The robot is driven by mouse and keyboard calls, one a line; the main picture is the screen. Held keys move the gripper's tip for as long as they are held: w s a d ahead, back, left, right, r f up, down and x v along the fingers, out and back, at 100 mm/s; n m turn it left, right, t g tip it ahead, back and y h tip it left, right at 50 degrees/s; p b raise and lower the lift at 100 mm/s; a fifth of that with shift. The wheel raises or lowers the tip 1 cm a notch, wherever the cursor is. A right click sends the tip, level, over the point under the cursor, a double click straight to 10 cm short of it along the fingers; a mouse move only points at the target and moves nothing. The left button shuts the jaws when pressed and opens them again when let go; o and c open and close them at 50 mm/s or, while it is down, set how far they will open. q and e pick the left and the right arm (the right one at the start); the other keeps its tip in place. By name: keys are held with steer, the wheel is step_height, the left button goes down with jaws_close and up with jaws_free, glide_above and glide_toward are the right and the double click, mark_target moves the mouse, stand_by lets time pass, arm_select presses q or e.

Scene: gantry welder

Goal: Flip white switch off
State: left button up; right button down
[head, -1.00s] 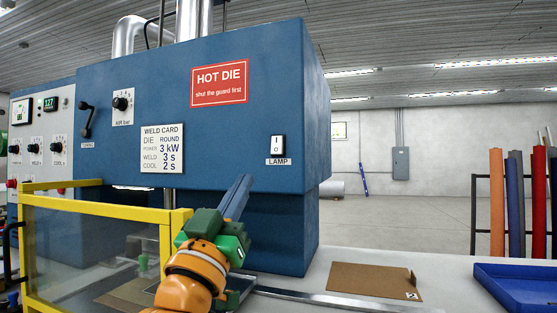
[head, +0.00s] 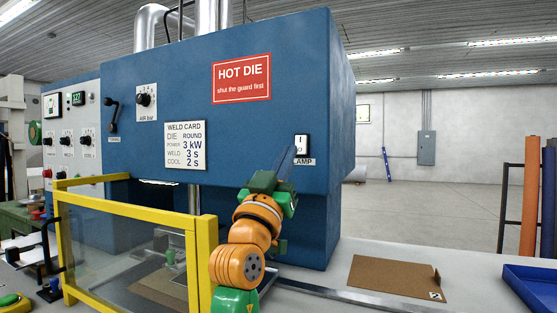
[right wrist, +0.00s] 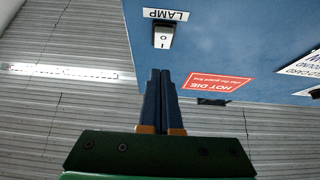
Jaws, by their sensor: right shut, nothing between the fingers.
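The white lamp switch (head: 302,143) is a small rocker marked I and O in a dark frame, on the right of the blue machine front (head: 230,135). The LAMP label (head: 304,161) is below it, partly covered by my fingers. In the right wrist view the switch (right wrist: 163,37) appears upside down. My right gripper (head: 291,149) has its blue fingers together and empty, with the tips just left of the switch's lower part in the head view. The right wrist view shows the fingertips (right wrist: 160,71) apart from the switch in the picture. Contact cannot be told. My left gripper is not in view.
A yellow-framed clear guard (head: 205,250) stands in front of the machine at left. A HOT DIE sign (head: 241,78) and weld card (head: 186,146) are on the front. A brown cardboard sheet (head: 395,277) and blue tray (head: 530,288) lie on the table at right.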

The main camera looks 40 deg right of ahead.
mark_target(301, 144)
steer(key=d, duration=0.1)
steer(key=w+d, duration=0.1)
steer(key=w+d+p, duration=0.1)
steer(key=shift+d+r, duration=0.2)
steer(key=shift+d, duration=0.1)
steer(key=shift+w+d+f, duration=0.2)
steer(key=shift+d, duration=0.2)
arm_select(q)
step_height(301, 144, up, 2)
